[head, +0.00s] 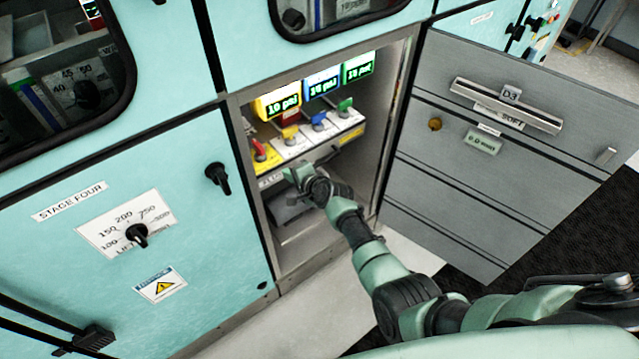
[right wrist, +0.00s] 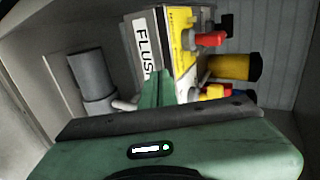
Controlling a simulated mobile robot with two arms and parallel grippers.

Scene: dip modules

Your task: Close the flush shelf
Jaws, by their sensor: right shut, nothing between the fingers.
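The flush shelf (head: 318,139) is a pale tray with a yellow edge inside an open cabinet bay. It carries red, yellow, blue and green valve handles. In the right wrist view its white front label (right wrist: 146,50) reads "FLUS", the rest hidden. My right gripper (head: 298,176) is at the shelf's front, near the label; its green fingers (right wrist: 155,88) are shut and empty. They overlap the label's lower end in the wrist view; I cannot tell whether they touch it. My left gripper is not in view.
Lit pressure displays (head: 321,84) hang above the shelf. A dark box (head: 290,207) sits below it in the bay. The bay's side walls are close to my arm.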

